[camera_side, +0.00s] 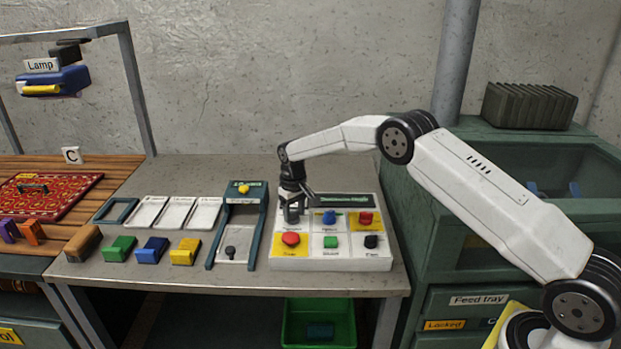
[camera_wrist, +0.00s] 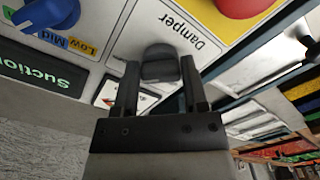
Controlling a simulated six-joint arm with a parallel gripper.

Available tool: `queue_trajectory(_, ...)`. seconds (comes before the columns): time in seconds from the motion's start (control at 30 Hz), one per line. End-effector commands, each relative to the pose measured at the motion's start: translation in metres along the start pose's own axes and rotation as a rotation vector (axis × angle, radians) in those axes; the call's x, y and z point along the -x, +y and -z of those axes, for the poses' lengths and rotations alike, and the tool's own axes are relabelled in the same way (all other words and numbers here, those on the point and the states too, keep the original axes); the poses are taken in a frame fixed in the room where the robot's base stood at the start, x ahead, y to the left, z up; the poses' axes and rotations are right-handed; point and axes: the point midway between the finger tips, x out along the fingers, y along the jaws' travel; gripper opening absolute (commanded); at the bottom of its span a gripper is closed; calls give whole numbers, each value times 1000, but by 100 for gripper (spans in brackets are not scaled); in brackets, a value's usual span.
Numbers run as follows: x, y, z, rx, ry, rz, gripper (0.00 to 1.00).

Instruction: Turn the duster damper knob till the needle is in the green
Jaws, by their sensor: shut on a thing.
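My gripper (camera_side: 293,207) points down over the upper left of the white control panel (camera_side: 330,263). In the wrist view its two fingers (camera_wrist: 159,67) are shut on a dark grey knob (camera_wrist: 160,54). The label "Damper" (camera_wrist: 176,27) is printed beside this knob and appears upside down there. A small gauge-like plate (camera_wrist: 112,93) with a red mark lies behind the left finger, which hides part of it. I cannot read a needle or see a green zone. In the side view the gripper hides most of the damper knob.
The panel also carries a blue suction selector (camera_side: 329,217), a red button (camera_side: 366,218), a large red button (camera_side: 291,239), a green button (camera_side: 331,241) and a black knob (camera_side: 371,241). A teal-framed slot unit (camera_side: 238,225) stands close to the left. Coloured blocks and pale trays lie farther left.

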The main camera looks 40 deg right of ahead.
Motion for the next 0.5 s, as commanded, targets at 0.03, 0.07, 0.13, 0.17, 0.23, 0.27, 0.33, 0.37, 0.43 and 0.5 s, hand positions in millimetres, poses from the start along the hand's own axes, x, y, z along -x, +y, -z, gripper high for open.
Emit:
queue_trajectory(0.03,0,0,0,7,0,0,0)
queue_trajectory(0.07,0,0,0,13,-1,0,0)
queue_trajectory(0.13,0,0,0,31,-1,0,0)
queue_trajectory(0.17,0,0,0,42,-1,0,0)
queue_trajectory(0.23,0,0,0,71,-2,0,0)
queue_trajectory(0.27,0,1,0,85,-2,0,0)
queue_trajectory(0.33,0,1,0,124,-2,0,0)
queue_trajectory(0.37,0,1,0,143,-2,0,0)
queue_trajectory(0.43,0,1,0,192,-2,0,0)
queue_trajectory(0.5,0,2,1,245,-2,0,0)
